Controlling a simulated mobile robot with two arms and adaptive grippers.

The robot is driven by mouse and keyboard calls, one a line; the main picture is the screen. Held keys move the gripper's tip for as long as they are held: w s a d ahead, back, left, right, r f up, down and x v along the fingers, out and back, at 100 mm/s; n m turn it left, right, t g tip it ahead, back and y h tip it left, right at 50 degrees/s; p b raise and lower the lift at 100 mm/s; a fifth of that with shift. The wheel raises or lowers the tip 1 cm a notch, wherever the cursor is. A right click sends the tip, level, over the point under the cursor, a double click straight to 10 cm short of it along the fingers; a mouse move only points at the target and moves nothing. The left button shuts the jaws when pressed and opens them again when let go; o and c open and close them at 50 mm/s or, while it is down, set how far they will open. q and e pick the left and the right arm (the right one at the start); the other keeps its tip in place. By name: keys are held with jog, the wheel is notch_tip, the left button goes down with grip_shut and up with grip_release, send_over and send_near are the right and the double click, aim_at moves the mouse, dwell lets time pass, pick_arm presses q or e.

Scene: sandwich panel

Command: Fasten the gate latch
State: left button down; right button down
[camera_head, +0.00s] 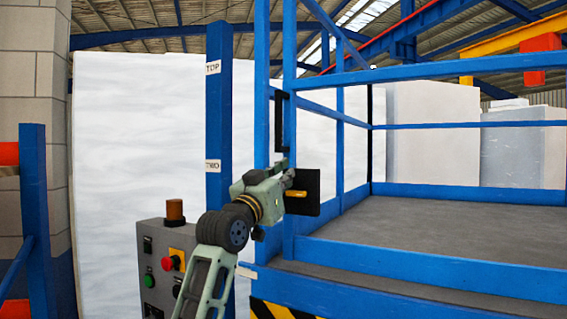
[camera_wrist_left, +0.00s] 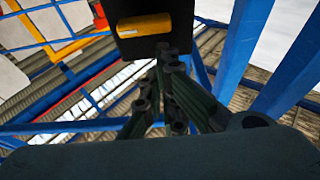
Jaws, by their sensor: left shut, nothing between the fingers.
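The latch is a black plate (camera_head: 312,190) with a short yellow handle (camera_head: 296,193), beside the blue gate post. In the left wrist view the plate (camera_wrist_left: 155,47) is at the top, and the yellow handle (camera_wrist_left: 145,25) lies across it. My left gripper (camera_head: 283,194) is right at the latch in the head view and hides part of it. In the left wrist view its dark fingers (camera_wrist_left: 168,55) come together just below the yellow handle, with nothing between them. I cannot tell whether they touch the plate. My right gripper is in neither view.
Blue rails (camera_head: 420,197) frame a grey platform (camera_head: 430,231) on the right. A control box (camera_head: 158,262) with a red button stands at lower left. A blue post (camera_head: 219,125) labelled TOP and TWO stands left of the gate. White panels (camera_head: 140,150) stand behind.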

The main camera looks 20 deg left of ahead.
pick_arm(q)
jog(key=shift+f, duration=0.4)
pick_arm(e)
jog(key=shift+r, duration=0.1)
pick_arm(q)
jog(key=shift+a+n, duration=0.2)
jog(key=shift+n, duration=0.2)
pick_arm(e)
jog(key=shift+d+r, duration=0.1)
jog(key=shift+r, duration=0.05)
pick_arm(q)
jog(key=shift+d+y, duration=0.15)
jog(key=shift+y, duration=0.25)
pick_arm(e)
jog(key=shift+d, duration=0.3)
pick_arm(q)
jog(key=shift+a+n+p, duration=0.25)
jog(key=shift+n+p, duration=0.1)
jog(key=shift+n, duration=0.25)
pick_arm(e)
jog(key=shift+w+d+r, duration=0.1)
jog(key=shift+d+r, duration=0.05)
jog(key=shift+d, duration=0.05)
pick_arm(q)
jog(key=shift+n, duration=0.3)
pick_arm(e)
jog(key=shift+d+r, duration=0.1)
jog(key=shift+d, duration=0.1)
